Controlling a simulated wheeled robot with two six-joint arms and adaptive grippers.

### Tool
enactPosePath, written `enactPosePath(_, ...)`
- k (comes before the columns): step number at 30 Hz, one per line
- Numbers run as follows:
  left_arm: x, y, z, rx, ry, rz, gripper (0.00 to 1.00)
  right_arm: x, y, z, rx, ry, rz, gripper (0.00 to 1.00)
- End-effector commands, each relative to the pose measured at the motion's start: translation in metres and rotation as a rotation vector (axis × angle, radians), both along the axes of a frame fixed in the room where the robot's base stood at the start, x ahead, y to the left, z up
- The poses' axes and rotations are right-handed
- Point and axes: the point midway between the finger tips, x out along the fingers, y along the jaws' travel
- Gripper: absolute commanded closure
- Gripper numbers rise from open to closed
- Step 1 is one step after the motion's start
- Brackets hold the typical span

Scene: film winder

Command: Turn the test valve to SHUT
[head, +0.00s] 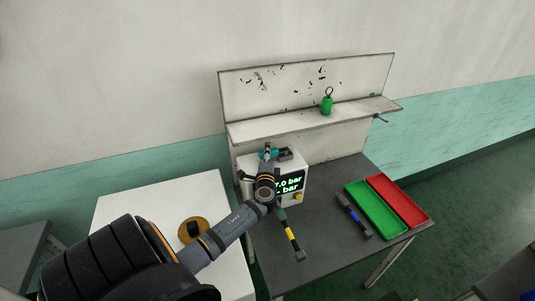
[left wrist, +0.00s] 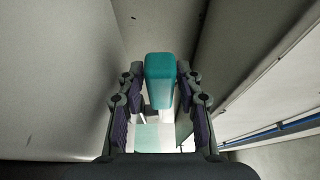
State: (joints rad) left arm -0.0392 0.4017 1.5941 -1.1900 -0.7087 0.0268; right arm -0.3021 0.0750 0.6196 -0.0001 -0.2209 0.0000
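The tester (head: 293,196) is a white box with a dark screen reading about "7.0 bar" and "- bar" in green. A teal handle (head: 274,154) shows at its top, partly covered by my left gripper (head: 267,155). In the left wrist view the teal handle (left wrist: 160,78) is a rounded block between the two fingers of my left gripper (left wrist: 160,88). The fingertips lie close on both sides of it; whether they press on it cannot be told. No SHUT mark is legible. My right gripper is not in view.
A grey bench (head: 322,245) carries the tester, a yellow-banded tool (head: 291,236), a blue-banded tool (head: 353,215), a green tray (head: 375,211) and a red tray (head: 398,200). A shelf (head: 300,123) above holds a green object (head: 327,105). A white table (head: 130,208) stands left.

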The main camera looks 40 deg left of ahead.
Motion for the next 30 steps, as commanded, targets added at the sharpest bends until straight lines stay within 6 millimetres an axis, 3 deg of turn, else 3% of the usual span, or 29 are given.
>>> enactPosePath(1,0.0,0.0,0.0,0.0,0.0,0.0,0.76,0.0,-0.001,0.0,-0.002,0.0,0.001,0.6)
enactPosePath(6,0.0,0.0,0.0,0.0,0.0,0.0,0.99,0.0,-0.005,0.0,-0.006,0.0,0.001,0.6)
enactPosePath(7,0.0,0.0,0.0,0.0,0.0,0.0,1.0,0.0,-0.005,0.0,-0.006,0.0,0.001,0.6)
enactPosePath(20,0.0,-0.001,-0.002,-0.003,-0.001,0.015,1.0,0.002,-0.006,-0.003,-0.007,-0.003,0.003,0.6)
enactPosePath(30,-0.002,-0.009,-0.007,-0.008,-0.004,0.192,1.0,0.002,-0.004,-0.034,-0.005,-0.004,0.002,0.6)
